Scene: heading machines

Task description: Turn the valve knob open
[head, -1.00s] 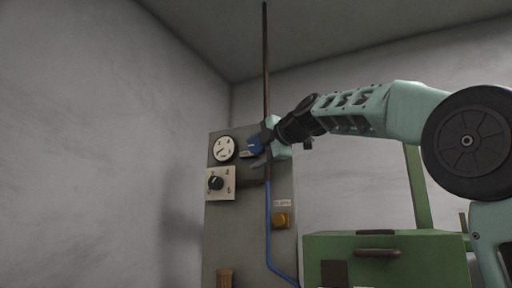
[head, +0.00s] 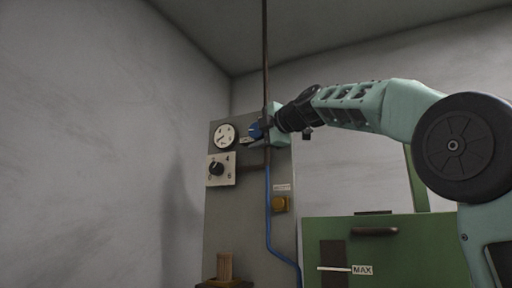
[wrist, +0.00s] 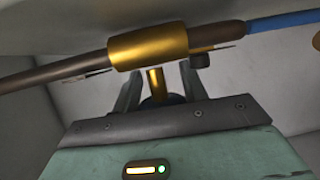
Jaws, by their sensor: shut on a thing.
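The blue valve knob (head: 256,130) sits on the dark vertical pipe in front of the grey panel in the head view. My gripper (head: 262,134) reaches in from the right and is shut on this knob, hiding much of it. In the wrist view, my gripper (wrist: 157,88) has its two green fingers either side of the stem. The brass valve body (wrist: 148,48) lies across the pipe just beyond the fingers, with a short brass stem (wrist: 155,80) pointing towards my palm. The knob itself is mostly hidden there, so its exact angle cannot be told.
The pipe (head: 265,60) rises to the ceiling, with a blue lower length (head: 268,210). A green box (head: 405,260) stands at lower right. The left wall side is clear.

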